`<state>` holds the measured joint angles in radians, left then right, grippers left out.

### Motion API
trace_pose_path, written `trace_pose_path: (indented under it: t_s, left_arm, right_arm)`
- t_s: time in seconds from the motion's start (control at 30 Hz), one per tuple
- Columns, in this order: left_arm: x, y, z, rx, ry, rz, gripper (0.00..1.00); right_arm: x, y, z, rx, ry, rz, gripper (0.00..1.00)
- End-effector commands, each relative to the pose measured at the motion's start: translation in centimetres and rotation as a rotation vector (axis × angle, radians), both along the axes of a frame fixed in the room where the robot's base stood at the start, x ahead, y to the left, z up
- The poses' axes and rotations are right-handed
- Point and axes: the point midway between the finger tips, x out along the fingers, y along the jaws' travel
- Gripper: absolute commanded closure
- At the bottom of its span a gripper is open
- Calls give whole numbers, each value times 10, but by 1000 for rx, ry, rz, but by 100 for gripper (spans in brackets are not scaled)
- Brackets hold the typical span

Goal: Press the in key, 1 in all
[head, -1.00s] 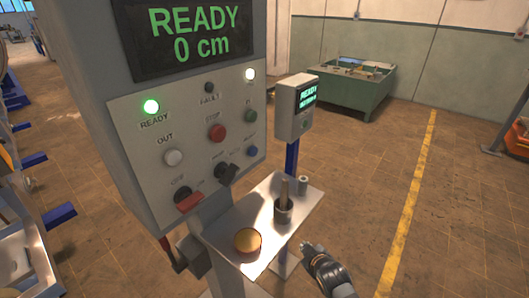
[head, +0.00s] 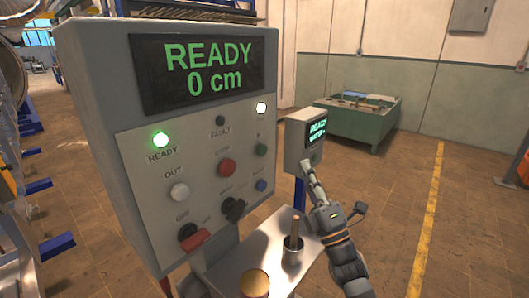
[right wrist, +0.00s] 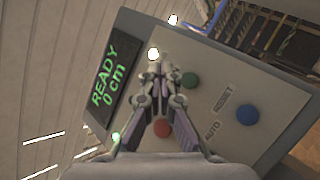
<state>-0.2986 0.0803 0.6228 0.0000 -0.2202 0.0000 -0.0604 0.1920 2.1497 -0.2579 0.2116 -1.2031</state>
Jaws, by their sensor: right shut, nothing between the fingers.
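The control panel (head: 150,195) shows READY and 0 cm on its screen (head: 205,72). The in key is the green button (head: 261,150) at the upper right of the panel; its label is too small to read clearly. In the right wrist view the green key (right wrist: 189,80) lies just right of my fingertips. My right gripper (head: 308,166) is shut and empty, in front of the panel and to its right in the head view. In the right wrist view its fingertips (right wrist: 155,68) appear between the green key and a lit white lamp (right wrist: 153,53). My left gripper is not in view.
A red stop button (head: 227,167), a white OUT button (head: 180,192) and a blue reset button (head: 261,185) are close by. Below stands a metal shelf (head: 262,240) with a cup holding a rod (head: 293,245) and a brass-coloured disc (head: 254,283). A small READY box (head: 297,140) stands behind.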

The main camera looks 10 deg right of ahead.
Motion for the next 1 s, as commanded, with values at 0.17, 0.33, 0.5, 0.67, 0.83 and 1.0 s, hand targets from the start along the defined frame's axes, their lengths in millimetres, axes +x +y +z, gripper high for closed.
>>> trace_pose_path:
  t_s: [0.17, 0.33, 0.5, 0.67, 0.83, 1.0]
  left_arm:
    - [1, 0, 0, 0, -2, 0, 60]
    - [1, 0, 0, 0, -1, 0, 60]
    - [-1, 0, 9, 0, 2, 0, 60]
    - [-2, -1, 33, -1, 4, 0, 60]
    - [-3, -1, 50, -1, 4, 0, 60]
    - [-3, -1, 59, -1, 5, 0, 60]
  right_arm:
    - [-3, 2, 5, -20, -31, -3, 100]
    - [-2, 2, 5, -18, -28, -3, 100]
    - [1, 3, 8, -15, -27, -7, 100]
    - [13, 9, 13, -10, -26, -10, 100]
    - [29, 25, 9, -13, -26, -4, 100]
    - [48, 41, 8, -13, -26, -2, 100]
